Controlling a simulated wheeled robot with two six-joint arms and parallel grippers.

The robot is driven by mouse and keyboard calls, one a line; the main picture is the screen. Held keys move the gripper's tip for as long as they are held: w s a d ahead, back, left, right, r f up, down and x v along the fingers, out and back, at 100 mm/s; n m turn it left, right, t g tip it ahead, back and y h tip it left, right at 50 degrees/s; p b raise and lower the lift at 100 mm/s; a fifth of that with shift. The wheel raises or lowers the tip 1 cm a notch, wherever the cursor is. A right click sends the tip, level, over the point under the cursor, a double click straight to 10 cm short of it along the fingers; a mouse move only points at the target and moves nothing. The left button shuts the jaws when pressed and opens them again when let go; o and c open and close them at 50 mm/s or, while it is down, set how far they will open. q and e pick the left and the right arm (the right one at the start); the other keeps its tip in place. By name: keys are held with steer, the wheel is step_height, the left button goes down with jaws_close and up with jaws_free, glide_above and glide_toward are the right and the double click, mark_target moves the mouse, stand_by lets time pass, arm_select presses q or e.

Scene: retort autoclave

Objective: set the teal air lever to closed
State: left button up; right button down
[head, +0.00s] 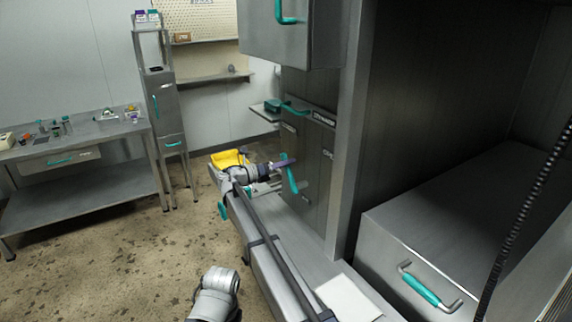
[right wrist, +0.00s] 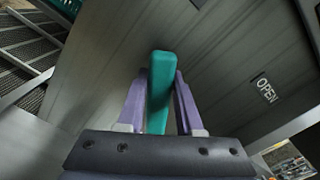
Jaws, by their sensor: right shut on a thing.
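The teal air lever (head: 292,178) is on the grey metal panel in the middle of the head view. It stands near upright there, its top tilted slightly left. My right gripper (head: 284,163) is at its upper part. In the right wrist view the lever (right wrist: 160,90) runs lengthwise between the two purple fingers of my right gripper (right wrist: 162,82), which is shut on it. A white OPEN label (right wrist: 266,88) is on the panel to the right of the lever in that view. The lever's pivot is hard to make out. My left gripper is not in view.
A yellow object (head: 229,159) is behind my right arm. A large chamber with a teal-handled drawer (head: 425,289) stands at right. A steel table (head: 85,136) is at left, with open floor before it.

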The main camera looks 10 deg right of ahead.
steer(key=c, duration=0.6)
jaws_free()
steer(key=shift+o, duration=0.2)
steer(key=shift+a, duration=0.15)
